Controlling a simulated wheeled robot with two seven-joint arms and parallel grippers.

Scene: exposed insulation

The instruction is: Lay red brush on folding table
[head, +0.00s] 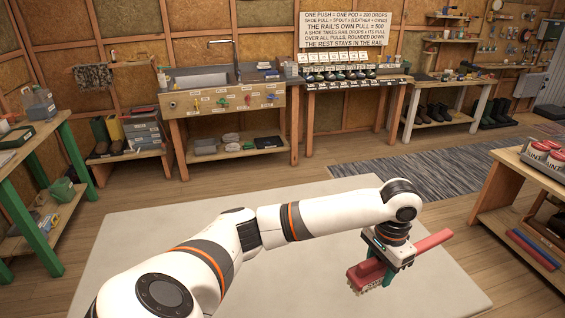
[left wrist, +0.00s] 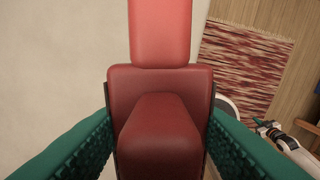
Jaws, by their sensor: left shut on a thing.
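The red brush (head: 432,241) is in my left gripper (head: 372,268), its handle pointing right and its block end toward the left. The gripper's green fingers are shut on the brush's block. In the left wrist view the brush (left wrist: 160,95) fills the middle between both fingers, handle toward the top. The pale folding table (head: 150,240) lies under my arm, and the brush is over its right part. I cannot tell whether the brush touches the tabletop. A white arm with a green tip, apparently my right gripper (left wrist: 265,127), shows small at the right of that view.
The visible tabletop (left wrist: 60,60) is bare. A wooden shelf unit (head: 510,165) with red-and-white tins stands to the right, and a green-legged bench (head: 45,150) to the left. A sink bench (head: 225,100) is at the back. A grey rug (head: 420,165) lies on open floor.

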